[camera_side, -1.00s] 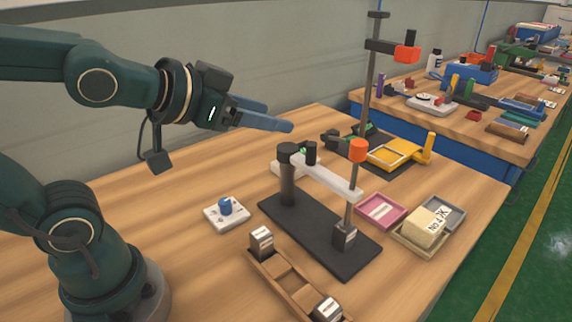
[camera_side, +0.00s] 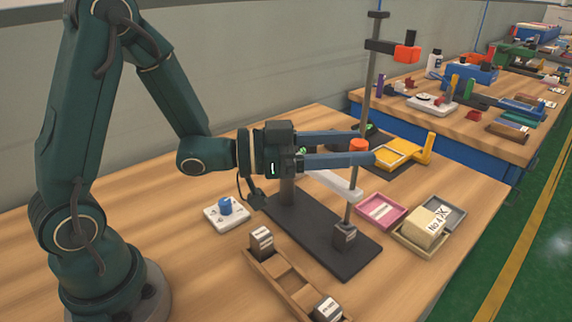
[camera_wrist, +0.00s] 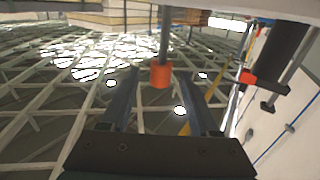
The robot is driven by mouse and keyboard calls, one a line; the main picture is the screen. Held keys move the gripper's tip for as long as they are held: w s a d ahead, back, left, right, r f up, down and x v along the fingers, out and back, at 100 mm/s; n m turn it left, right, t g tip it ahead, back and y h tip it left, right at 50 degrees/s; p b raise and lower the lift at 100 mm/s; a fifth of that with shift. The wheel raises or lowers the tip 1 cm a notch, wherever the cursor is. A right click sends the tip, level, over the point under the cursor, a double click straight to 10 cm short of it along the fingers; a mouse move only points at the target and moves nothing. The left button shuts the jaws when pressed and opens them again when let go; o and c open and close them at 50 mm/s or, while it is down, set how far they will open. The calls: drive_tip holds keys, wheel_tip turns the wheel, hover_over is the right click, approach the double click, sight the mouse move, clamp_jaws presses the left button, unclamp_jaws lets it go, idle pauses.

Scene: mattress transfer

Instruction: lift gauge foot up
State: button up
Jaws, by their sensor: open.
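The gauge stands on a black base plate (camera_side: 310,236), with a white arm (camera_side: 333,185) and a thin upright rod (camera_side: 349,215). An orange cap (camera_side: 359,146) tops the rod. A dark gauge foot (camera_side: 344,236) is at the rod's lower end, low over the base. My gripper (camera_side: 367,147) is level and open, one finger on each side of the orange cap. The wrist view also shows the cap (camera_wrist: 160,75) between the spread fingers, with gaps on both sides. My gripper hides part of the gauge post and white arm.
A cream block (camera_side: 424,228) sits in a tray beside a pink tray (camera_side: 381,211). A wooden rack (camera_side: 283,280) with labelled weights is in front. A blue-knobbed white plate (camera_side: 226,212) lies left. A tall stand (camera_side: 367,95) and yellow frame (camera_side: 402,154) are behind.

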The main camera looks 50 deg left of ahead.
sight(367, 146)
drive_tip(key=shift+x, duration=2.4)
clamp_jaws()
